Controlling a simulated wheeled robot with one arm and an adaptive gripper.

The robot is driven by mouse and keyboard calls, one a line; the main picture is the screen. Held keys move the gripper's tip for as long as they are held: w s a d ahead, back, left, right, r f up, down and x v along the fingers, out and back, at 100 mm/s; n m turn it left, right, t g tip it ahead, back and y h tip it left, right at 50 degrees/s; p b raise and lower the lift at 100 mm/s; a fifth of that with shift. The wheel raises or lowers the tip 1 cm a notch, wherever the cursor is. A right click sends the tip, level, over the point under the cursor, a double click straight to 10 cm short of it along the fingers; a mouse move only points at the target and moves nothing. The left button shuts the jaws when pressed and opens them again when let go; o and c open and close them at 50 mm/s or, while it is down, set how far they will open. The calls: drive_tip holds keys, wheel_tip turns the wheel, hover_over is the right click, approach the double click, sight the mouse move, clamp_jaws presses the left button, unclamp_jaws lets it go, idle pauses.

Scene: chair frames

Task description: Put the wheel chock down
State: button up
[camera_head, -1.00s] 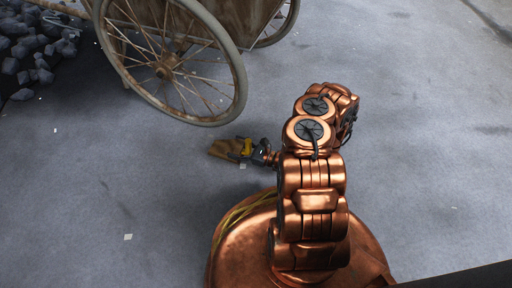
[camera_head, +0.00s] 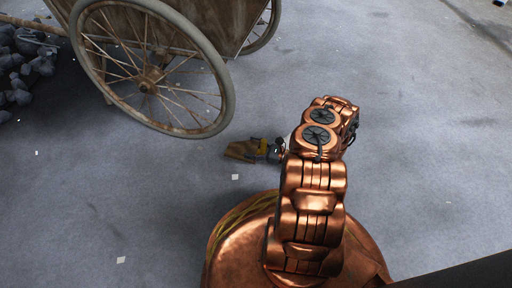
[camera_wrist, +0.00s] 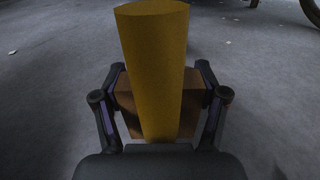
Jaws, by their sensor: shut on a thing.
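The wheel chock is a brown wedge-shaped block (camera_head: 239,151) with a yellow part (camera_head: 262,145) at my gripper's end. In the head view it is low over the floor, right of and below the near cart wheel (camera_head: 200,125) and apart from it. I cannot tell whether its underside touches the floor. My gripper (camera_head: 258,152) is shut on the chock. In the wrist view, the gripper's two dark fingers (camera_wrist: 160,85) flank the brown block (camera_wrist: 122,98). The tall yellow part (camera_wrist: 155,40) stands in front and hides much of the block.
A wooden cart (camera_head: 190,22) with large spoked wheels stands at the top left. Dark rocks (camera_head: 20,65) lie at the far left. Small pale scraps dot the grey floor (camera_head: 410,130). The floor is clear to the right and at the lower left.

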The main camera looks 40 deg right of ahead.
drive_tip(key=d, duration=0.1)
drive_tip(key=w+d, duration=0.1)
drive_tip(key=shift+d+f, duration=0.15)
drive_tip(key=shift+d, duration=0.2)
drive_tip(key=shift+d+f+b, duration=0.1)
drive_tip(key=shift+f+b, duration=0.7)
drive_tip(key=shift+f, duration=0.9)
drive_tip(key=shift+f, duration=0.1)
drive_tip(key=o, duration=1.6)
drive_tip(key=shift+s+d, duration=0.1)
drive_tip(key=shift+s, duration=0.05)
drive_tip(key=p+v, duration=0.2)
drive_tip(key=v, duration=0.9)
drive_tip(key=shift+s+d, duration=0.2)
drive_tip(key=shift+s, duration=0.05)
